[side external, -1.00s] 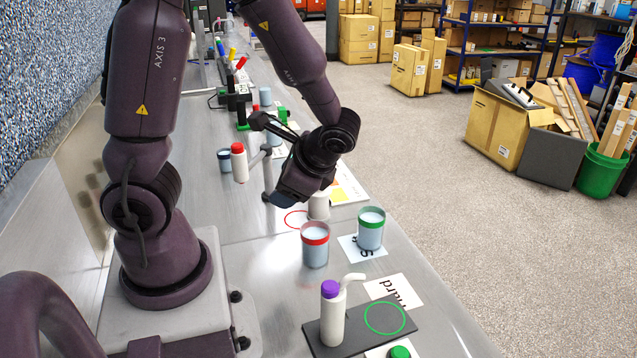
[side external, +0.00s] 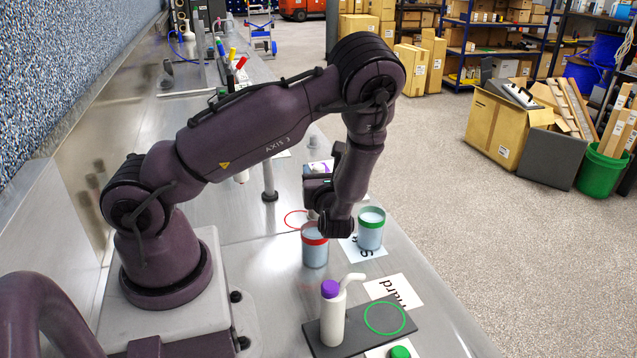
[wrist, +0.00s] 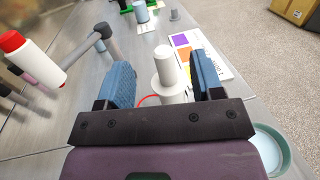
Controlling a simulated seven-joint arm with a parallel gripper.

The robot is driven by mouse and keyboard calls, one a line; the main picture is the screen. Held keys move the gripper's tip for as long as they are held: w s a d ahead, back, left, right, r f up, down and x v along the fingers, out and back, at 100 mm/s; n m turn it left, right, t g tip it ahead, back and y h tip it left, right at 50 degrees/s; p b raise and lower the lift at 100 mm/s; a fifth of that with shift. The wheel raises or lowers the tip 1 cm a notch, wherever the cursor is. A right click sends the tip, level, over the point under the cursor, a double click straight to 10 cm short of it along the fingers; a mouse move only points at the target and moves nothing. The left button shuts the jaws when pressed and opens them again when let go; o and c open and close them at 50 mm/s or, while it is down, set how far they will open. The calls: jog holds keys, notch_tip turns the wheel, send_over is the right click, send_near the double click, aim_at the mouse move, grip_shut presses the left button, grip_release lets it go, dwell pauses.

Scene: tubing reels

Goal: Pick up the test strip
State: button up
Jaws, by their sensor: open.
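I cannot pick out a test strip with certainty. In the wrist view, a pale cylinder (wrist: 165,68) stands upright in a wider round white base. Behind it lies a white card with purple, orange and yellow patches (wrist: 183,41). My gripper (wrist: 160,63) is open, its two blue fingers on either side of the pale cylinder in the picture, with gaps at both sides. I cannot tell how far down they reach. In the side view, my wrist hides most of the cylinder and the fingers.
A red-banded cup (side external: 315,252) and a green-banded cup (side external: 371,230) stand close to my wrist. A purple-capped bottle (side external: 331,315) stands on a dark plate (side external: 365,338) in front. A red-capped bottle (wrist: 32,60) is at left in the wrist view. A metal post (side external: 268,180) stands behind.

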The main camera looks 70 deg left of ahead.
aim_at(319, 171)
jog(key=f, duration=0.1)
jog(key=a+f, duration=0.1)
jog(key=shift+w+f, duration=0.1)
jog(key=shift+f, duration=0.2)
jog(key=a, duration=0.3)
jog(key=w+a, duration=0.1)
jog(key=a, duration=0.2)
jog(key=shift+w+a, duration=0.1)
jog(key=shift+a, duration=0.1)
jog(key=shift+c, duration=0.4)
jog(key=c, duration=0.9)
